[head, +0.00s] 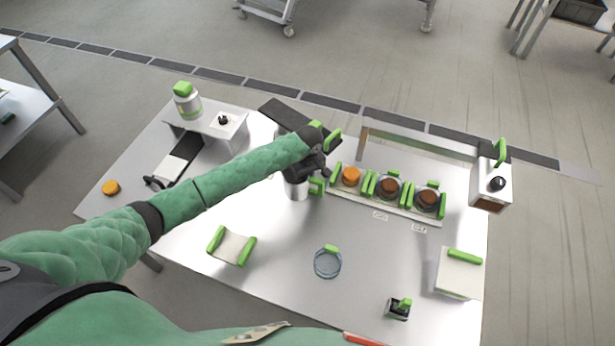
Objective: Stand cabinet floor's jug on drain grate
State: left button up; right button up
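A metal jug (296,189) with a green handle (316,186) is upright near the middle of the table, partly hidden under my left gripper. My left arm reaches across from the left, and its dark gripper (318,163) is right above or at the jug's top. The fingers are too small and overlapped to tell whether they are open, shut or touching the jug. A dark flat slab (281,110) lies behind the gripper; I cannot tell whether it is the drain grate. No cabinet is clearly recognisable. My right gripper is not in view.
A rack (400,208) with several round brown and orange-topped pieces stands right of the jug. A white box with a dark knob (494,194) is at the right edge.

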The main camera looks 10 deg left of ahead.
pick_arm(q)
jog(key=shift+o, duration=1.4)
jog(key=shift+r, duration=0.15)
